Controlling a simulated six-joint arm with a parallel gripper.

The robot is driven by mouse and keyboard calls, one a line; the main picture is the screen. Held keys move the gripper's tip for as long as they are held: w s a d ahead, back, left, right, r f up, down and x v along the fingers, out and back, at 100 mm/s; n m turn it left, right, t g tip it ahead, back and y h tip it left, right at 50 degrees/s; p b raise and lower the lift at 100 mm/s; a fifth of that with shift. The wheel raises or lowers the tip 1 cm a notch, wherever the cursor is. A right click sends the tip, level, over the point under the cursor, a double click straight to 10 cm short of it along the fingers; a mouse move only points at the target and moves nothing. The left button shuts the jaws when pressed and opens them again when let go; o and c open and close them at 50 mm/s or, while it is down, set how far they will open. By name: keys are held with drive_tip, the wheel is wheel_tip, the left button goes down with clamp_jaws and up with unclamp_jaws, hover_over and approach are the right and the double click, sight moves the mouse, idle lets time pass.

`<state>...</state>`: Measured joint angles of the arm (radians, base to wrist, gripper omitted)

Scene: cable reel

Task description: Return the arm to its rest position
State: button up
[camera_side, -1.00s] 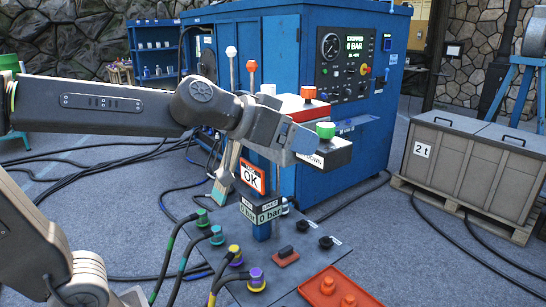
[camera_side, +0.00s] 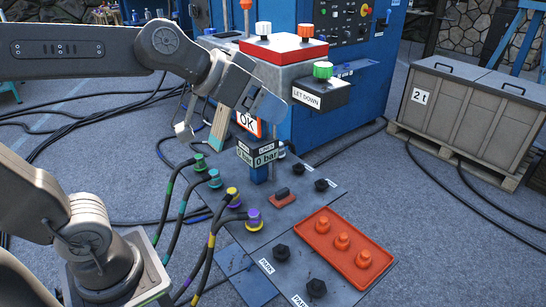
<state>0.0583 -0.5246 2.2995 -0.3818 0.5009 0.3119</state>
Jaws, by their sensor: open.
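My arm reaches in from the left in the side view. My gripper (camera_side: 201,136) hangs below the wrist, in front of the blue machine and left of the OK sign (camera_side: 248,123). Its two pale fingers are apart, and I see nothing held between them. The wrist partly covers the area above the sign. The finger roots are hidden behind the wrist.
A grey floor plate carries coloured hose plugs (camera_side: 233,195), black caps (camera_side: 316,288) and an orange tray (camera_side: 357,244). A LET DOWN box (camera_side: 320,95) with a green knob stands right of my wrist. A grey crate (camera_side: 470,108) stands on a pallet at right.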

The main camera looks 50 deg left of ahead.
drive_tip(key=s+a+f+n+g+y, duration=0.1)
drive_tip(key=s+a+f+g, duration=0.3)
drive_tip(key=s+f, duration=0.5)
drive_tip(key=shift+s+a+y, duration=0.25)
drive_tip(key=shift+s+y, duration=0.65)
drive_tip(key=shift+s, duration=0.05)
drive_tip(key=shift+f, duration=0.1)
